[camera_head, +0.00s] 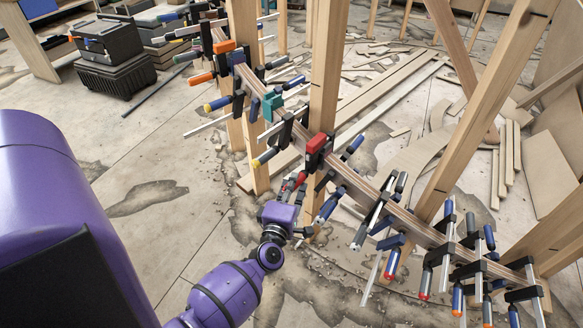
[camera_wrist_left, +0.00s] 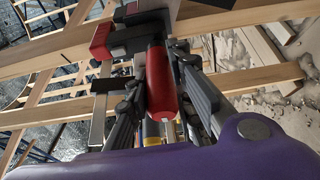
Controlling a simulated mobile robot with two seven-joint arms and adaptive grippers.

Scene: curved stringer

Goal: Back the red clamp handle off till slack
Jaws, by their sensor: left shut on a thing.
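My left gripper (camera_head: 292,190) reaches in from the left at the middle of the curved stringer (camera_head: 355,178). Its fingers are around a red clamp handle, and the handle (camera_wrist_left: 160,80) shows between both fingers in the left wrist view. The gripper is shut on this handle. The clamp's red head (camera_head: 317,146) sits on the stringer against a wooden post; a red clamp part (camera_wrist_left: 101,40) also shows upper left in the left wrist view. In the head view the fingers partly hide the handle. My right gripper is not in view.
Several clamps with blue, orange and yellow handles line the stringer on both sides, close to my gripper. Upright wooden posts (camera_head: 325,75) stand along it. Black cases (camera_head: 108,60) stand at the upper left. Loose boards (camera_head: 390,90) lie behind. The floor left of the stringer is mostly clear.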

